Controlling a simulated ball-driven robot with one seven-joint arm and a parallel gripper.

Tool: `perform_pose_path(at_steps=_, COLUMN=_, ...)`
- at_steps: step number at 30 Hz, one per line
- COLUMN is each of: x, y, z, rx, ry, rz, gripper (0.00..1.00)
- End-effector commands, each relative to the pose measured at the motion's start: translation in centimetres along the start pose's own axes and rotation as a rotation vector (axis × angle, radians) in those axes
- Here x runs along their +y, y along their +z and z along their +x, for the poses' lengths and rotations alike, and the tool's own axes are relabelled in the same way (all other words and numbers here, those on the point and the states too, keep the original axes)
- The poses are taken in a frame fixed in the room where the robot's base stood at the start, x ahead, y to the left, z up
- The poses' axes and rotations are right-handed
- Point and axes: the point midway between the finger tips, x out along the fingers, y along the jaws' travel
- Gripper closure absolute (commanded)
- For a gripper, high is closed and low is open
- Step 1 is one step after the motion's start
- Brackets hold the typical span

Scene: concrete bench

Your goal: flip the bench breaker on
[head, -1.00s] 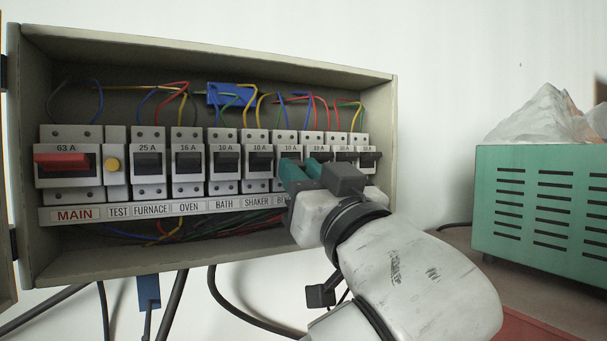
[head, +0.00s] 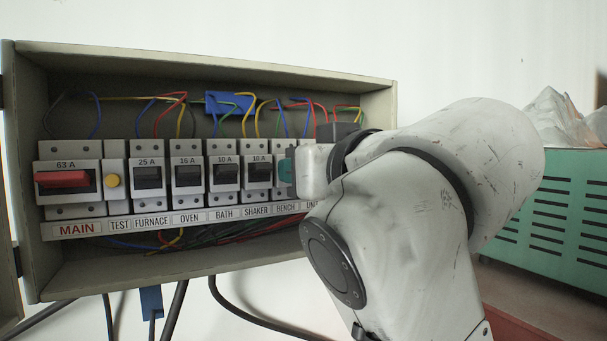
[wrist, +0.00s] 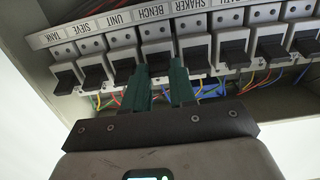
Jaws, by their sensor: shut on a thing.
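The bench breaker (wrist: 156,47) is a narrow white switch with a black lever, between the unit and shaker breakers in the wrist view, where the labels appear upside down. In the head view the gripper (head: 286,166) reaches in from the right. The lever is mostly hidden, so I cannot tell its position.
The shaker breaker (head: 257,172) stands close on the left. The grey box (head: 150,267) frames the row, with coloured wires behind. A green slotted case (head: 560,215) stands at right.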

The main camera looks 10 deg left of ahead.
Motion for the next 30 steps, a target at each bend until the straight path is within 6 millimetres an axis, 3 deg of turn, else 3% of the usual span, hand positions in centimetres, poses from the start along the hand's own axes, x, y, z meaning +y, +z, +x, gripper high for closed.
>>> perform_pose_path(at_steps=13, x=0.02, y=-1.08, z=0.15, rx=-0.209, ry=0.000, rz=0.000, gripper=1.00)
perform_pose_path(at_steps=29, x=0.02, y=-1.22, z=0.18, rx=-0.231, ry=0.000, rz=0.001, gripper=1.00)
perform_pose_path(at_steps=30, x=0.02, y=-1.23, z=0.18, rx=-0.231, ry=0.000, rz=0.001, gripper=0.72)
